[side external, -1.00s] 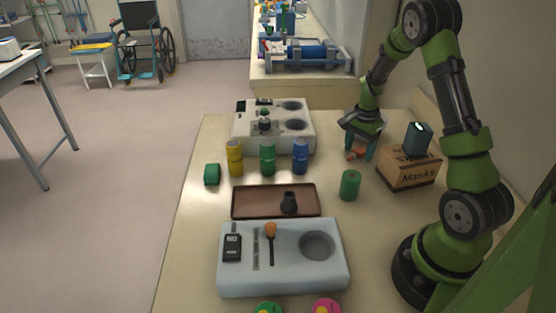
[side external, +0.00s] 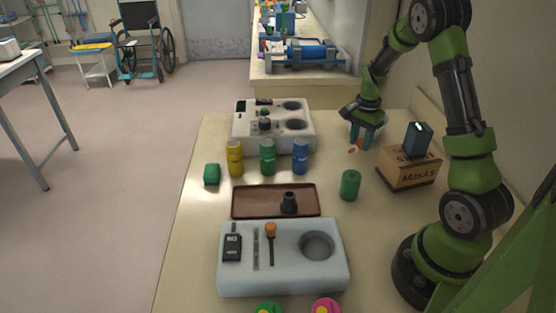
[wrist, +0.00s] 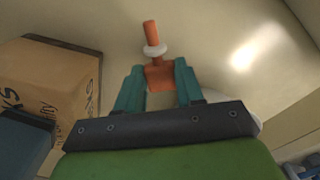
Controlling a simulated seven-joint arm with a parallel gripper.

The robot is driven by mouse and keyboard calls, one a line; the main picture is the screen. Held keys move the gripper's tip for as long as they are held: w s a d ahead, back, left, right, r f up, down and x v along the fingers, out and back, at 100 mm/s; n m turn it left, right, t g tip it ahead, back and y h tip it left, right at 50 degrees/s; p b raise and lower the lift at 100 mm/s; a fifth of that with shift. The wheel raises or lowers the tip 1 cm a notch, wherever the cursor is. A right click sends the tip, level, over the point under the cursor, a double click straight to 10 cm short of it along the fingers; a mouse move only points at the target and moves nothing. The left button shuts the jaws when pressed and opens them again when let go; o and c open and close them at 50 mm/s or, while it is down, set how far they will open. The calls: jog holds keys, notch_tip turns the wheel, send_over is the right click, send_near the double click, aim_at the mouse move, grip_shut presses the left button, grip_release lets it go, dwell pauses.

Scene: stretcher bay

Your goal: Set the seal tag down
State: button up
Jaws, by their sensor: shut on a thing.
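The seal tag looks like a small orange piece (wrist: 158,75) with a white ring around its stem. In the wrist view it sits between the two teal fingers of my gripper (wrist: 158,68), which is shut on it. The stem points away from my gripper. In the side view my gripper (side external: 362,139) points down near the back right of the table, and a bit of the orange tag (side external: 352,149) shows below its fingers. I cannot tell whether the tag touches the table.
A cardboard masks box (side external: 408,173) with a dark teal block (side external: 417,139) on it stands right of my gripper. A green cylinder (side external: 350,185) stands in front. Yellow (side external: 235,158), green (side external: 267,157) and blue (side external: 300,157) canisters and a brown tray (side external: 255,201) are left.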

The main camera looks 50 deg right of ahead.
notch_tip(320, 180, up, 6)
jog(key=shift+r, duration=0.1)
jog(key=shift+r+n, duration=0.3)
jog(key=shift+s+a+r+n, duration=0.1)
jog(key=shift+s+n, duration=0.1)
jog(key=shift+n, duration=0.2)
jog(key=shift+a+r+n, duration=0.15)
jog(key=shift+a+n, duration=0.15)
jog(key=shift+n, duration=0.3)
jog(key=w+a+r+n, duration=0.2)
jog(key=a+r+n, duration=0.2)
jog(key=a+n, duration=0.6)
jog(key=w+a+r+n, duration=0.2)
jog(key=a+r+n, duration=0.3)
jog(key=a, duration=0.9)
jog(key=m, duration=0.8)
send_near(329, 181)
notch_tip(329, 181, down, 6)
jog(key=shift+s+a+f, duration=0.1)
jog(key=shift+s, duration=0.05)
